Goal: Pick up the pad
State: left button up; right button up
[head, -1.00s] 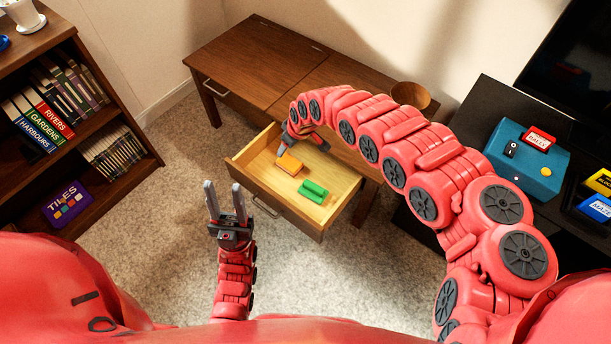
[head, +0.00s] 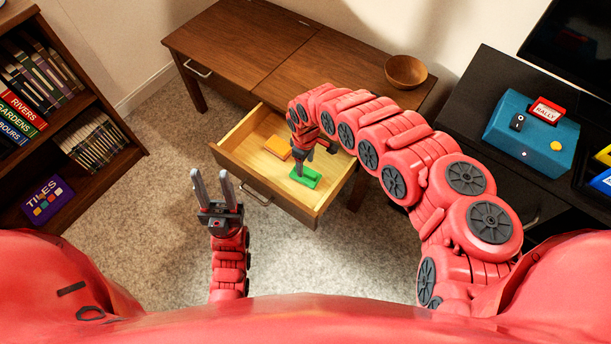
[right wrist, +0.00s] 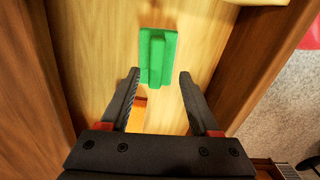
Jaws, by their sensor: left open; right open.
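Two blocks that could be the pad lie in the open drawer (head: 326,197). A green block (head: 306,177) with a raised ridge lies toward the drawer's right side. An orange block (head: 277,147) lies further left. My right gripper (head: 299,165) is open over the drawer near the green block. In the right wrist view the green block (right wrist: 158,55) is just beyond and between the open fingertips (right wrist: 160,73), apart from them. Part of the orange block (right wrist: 139,102) shows between the fingers. My left gripper (head: 212,177) is open and empty, in front of the drawer.
The drawer belongs to a wooden desk (head: 240,45) with a bowl (head: 405,72) on top. A bookshelf (head: 122,141) stands at left. A dark cabinet (head: 484,75) with a teal box (head: 515,150) stands at right. Carpet (head: 150,230) is clear in front of the drawer.

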aim_at(306, 170)
jog(key=f, duration=0.1)
jog(key=f+b, duration=0.1)
jog(key=f, duration=0.1)
jog(key=f+b, duration=0.1)
jog(key=f, duration=0.1)
jog(key=shift+w+f, duration=0.15)
jog(key=shift+w, duration=0.1)
grip_shut()
